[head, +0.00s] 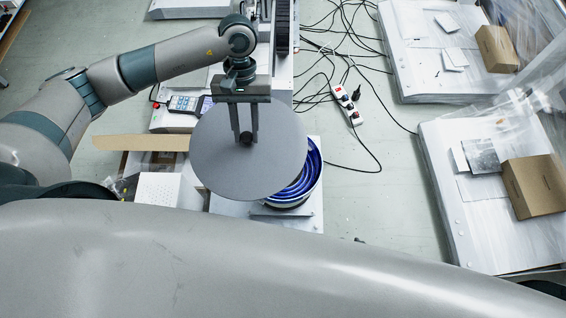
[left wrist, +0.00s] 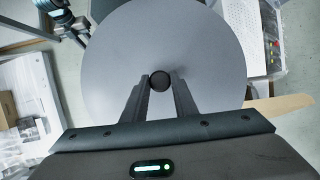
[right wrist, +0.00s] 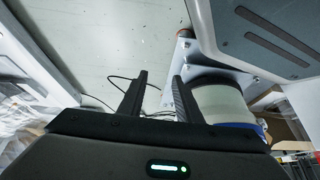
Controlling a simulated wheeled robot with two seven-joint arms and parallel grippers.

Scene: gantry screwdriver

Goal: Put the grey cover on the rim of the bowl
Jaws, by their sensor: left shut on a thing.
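The grey cover (head: 222,155) is a flat round disc with a dark knob (left wrist: 160,80) at its middle. My left gripper (head: 247,138) is shut on this knob, its fingers pointing down. The bowl (head: 312,180), with a shiny blue inside, stands below and to the right of the cover in the head view. The cover hides the left part of the bowl; I cannot tell how high above the rim it is. My right gripper (right wrist: 159,78) shows only in the right wrist view. Its fingers are apart with nothing between them.
The bowl stands on a light machine base (head: 295,222). A white perforated box (head: 165,190) and a handheld keypad (head: 185,103) are at left. A power strip (head: 347,104) with black cables lies on the floor. Cardboard boxes (head: 535,185) stand on tables at right.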

